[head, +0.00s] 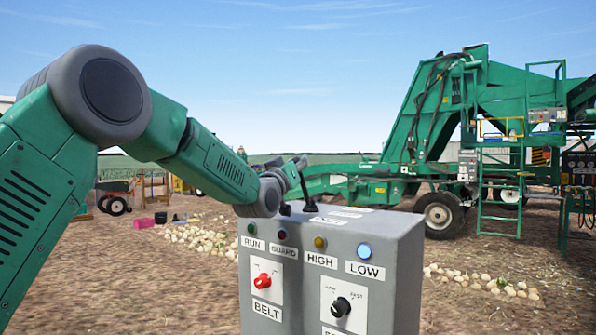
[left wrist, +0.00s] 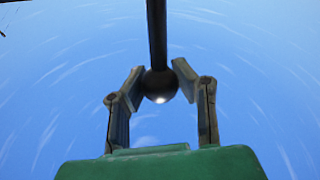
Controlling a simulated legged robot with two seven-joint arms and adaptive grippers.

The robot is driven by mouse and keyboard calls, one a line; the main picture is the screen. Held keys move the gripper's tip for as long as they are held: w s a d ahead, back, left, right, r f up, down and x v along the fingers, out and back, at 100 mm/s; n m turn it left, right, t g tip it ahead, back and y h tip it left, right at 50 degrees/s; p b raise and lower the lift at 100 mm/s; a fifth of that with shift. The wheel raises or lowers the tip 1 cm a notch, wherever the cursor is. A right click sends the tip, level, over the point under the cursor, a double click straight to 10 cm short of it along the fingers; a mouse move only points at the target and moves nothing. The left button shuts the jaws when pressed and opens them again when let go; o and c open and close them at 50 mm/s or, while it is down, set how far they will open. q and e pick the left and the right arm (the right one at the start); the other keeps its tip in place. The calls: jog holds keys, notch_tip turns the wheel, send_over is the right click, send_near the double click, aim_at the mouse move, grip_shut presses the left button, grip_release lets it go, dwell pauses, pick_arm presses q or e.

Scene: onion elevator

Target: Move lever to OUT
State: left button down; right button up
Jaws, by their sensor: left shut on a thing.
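The grey control box (head: 405,262) stands in front of me in the head view. A black lever (head: 307,190) rises from its top face, left of centre. The left wrist view shows the lever as a dark rod ending in a round ball knob (left wrist: 160,86). My left gripper (left wrist: 161,74) has its two fingers on either side of the knob and is shut on it. In the head view my left arm reaches in from the left, and its wrist partly hides the gripper. The labels on the box top are too oblique to read. My right gripper is not in view.
The box front has RUN, GUARD, HIGH and LOW lamps, a red BELT knob (head: 262,281) and a black speed knob (head: 341,307). A green elevator machine (head: 440,110) stands behind right. Onion piles (head: 200,238) lie on the dirt. Open air surrounds the lever.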

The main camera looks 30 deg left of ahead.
pick_arm(q)
jog(key=shift+f, duration=0.4)
jog(key=c, duration=1.2)
grip_release()
jog(key=shift+s+a+r, duration=0.1)
jog(key=shift+s+r, duration=0.1)
jog(key=shift+r, duration=0.05)
jog(key=v, duration=1.2)
jog(key=shift+f, duration=0.1)
jog(key=shift+w, duration=0.1)
